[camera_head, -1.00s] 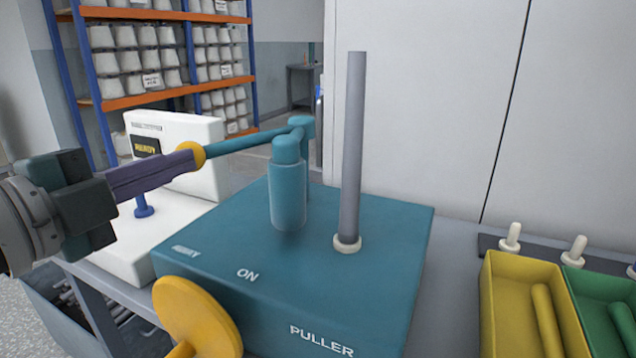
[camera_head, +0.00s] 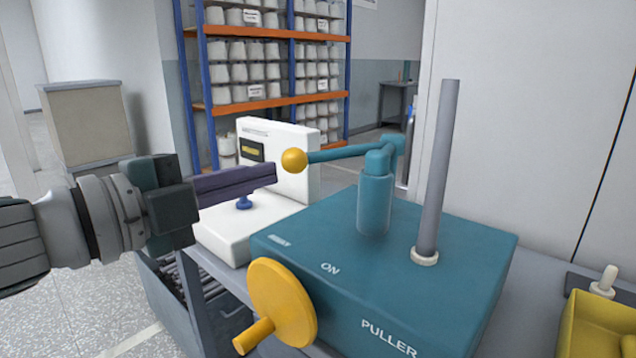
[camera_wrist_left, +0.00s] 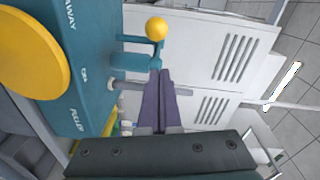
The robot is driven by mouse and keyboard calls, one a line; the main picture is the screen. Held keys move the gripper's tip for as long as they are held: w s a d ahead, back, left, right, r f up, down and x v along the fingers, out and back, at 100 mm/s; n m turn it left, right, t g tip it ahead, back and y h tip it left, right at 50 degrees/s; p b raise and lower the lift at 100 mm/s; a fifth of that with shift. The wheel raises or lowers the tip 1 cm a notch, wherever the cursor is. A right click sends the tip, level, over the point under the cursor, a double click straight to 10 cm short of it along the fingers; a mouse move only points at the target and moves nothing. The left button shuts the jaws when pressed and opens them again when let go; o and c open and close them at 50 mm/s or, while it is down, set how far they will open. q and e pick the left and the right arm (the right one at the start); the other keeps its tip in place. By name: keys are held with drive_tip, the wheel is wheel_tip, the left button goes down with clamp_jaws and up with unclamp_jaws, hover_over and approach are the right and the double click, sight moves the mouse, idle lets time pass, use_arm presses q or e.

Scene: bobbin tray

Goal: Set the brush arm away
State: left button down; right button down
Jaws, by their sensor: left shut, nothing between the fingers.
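The brush arm (camera_head: 345,153) is a teal rod with a yellow ball knob (camera_head: 294,160) at its left end. It points left from a teal pivot above the teal puller box (camera_head: 440,250), and a teal cylinder (camera_head: 374,205) stands close by it. The box top is marked AWAY near the left edge and ON nearer the front. My left gripper (camera_head: 274,174) is shut and empty, its purple fingertips just left of the knob and apart from it. In the left wrist view, the knob (camera_wrist_left: 157,29) shows beyond the closed fingertips (camera_wrist_left: 161,73). My right gripper is out of view.
A yellow handwheel (camera_head: 283,303) is on the box front. A grey upright rod (camera_head: 438,170) stands on its top. A white machine (camera_head: 300,165) with a blue knob is behind my fingers. A yellow tray (camera_head: 600,330) is at the right.

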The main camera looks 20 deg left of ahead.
use_arm(q)
drive_tip(key=s+a, duration=0.4)
drive_tip(key=s, duration=0.1)
drive_tip(key=shift+r, duration=0.25)
idle(0.3)
drive_tip(key=s+d+f+n+g+y+p, duration=0.1)
drive_tip(key=s+d+n+g+y+p, duration=0.25)
drive_tip(key=s+n+g+p, duration=0.4)
drive_tip(key=s+d+n+g+y+p, duration=0.2)
drive_tip(key=s+d+n+g+p, duration=0.25)
drive_tip(key=s+n+p, duration=0.45)
wheel_tip(320, 180, up, 37)
drive_tip(key=s+p, duration=0.1)
drive_tip(key=p, duration=3.5)
drive_tip(key=shift+s+n+g, duration=0.25)
drive_tip(key=shift+n+g, duration=0.15)
drive_tip(key=shift+n, duration=0.05)
